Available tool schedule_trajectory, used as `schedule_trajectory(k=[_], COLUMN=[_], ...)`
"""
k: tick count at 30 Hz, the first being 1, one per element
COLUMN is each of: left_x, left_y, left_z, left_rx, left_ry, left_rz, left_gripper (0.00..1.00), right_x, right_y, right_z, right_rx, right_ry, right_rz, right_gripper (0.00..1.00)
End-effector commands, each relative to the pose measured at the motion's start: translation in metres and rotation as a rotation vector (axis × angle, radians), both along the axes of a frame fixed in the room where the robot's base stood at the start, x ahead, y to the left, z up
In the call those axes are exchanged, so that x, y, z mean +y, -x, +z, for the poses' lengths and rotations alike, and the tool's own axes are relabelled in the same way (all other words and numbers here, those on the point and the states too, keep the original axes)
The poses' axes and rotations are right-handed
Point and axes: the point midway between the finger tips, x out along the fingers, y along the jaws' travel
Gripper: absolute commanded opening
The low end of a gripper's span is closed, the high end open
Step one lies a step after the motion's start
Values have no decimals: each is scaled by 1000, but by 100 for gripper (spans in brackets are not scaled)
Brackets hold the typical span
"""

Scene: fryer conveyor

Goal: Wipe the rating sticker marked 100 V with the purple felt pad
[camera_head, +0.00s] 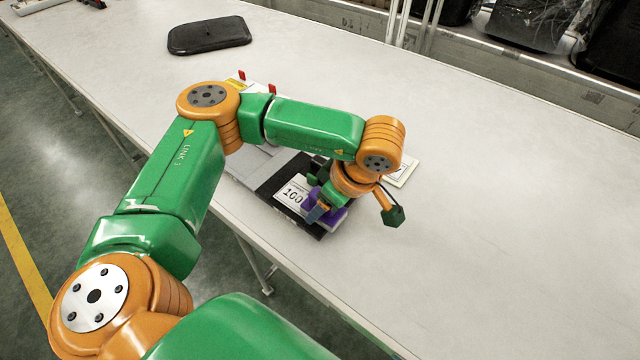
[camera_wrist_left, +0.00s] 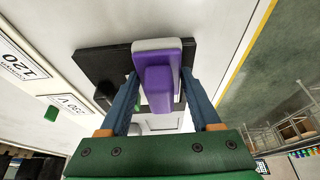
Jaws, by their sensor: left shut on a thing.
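My left gripper (camera_head: 318,207) is shut on the purple felt pad (camera_head: 336,215), at the right end of that sticker. I cannot tell whether the pad touches the sticker. In the left wrist view the pad (camera_wrist_left: 158,85), purple with a light grey end, sits between both fingers, with a black plate (camera_wrist_left: 92,68) behind it. My right gripper is not in view.
A white card (camera_head: 404,173) lies right of my wrist. A black flat case (camera_head: 209,35) lies at the far left. The pale table (camera_head: 500,230) is clear at right.

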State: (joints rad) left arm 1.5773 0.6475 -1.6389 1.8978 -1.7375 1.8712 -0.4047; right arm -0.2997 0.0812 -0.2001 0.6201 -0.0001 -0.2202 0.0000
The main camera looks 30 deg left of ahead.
Motion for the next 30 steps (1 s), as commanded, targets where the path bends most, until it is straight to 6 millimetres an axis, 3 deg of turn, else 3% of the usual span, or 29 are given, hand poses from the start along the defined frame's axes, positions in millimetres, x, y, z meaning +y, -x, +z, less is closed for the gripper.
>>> schedule_trajectory(k=[4, 8, 24, 30], left_x=[-4, -7, -16, -18], left_y=[0, 0, 0, 0], left_z=[-1, 25, 72, 81], left_rx=[-1, -3, -1, 0], left_ry=[1, 1, -1, 0], left_rz=[2, 1, 5, 6], left_gripper=[12, 12, 12, 12], right_x=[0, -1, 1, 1], right_y=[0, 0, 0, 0], right_z=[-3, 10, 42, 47], right_rx=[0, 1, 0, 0], right_ry=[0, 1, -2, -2], right_rz=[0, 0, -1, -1], right_gripper=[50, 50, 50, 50])
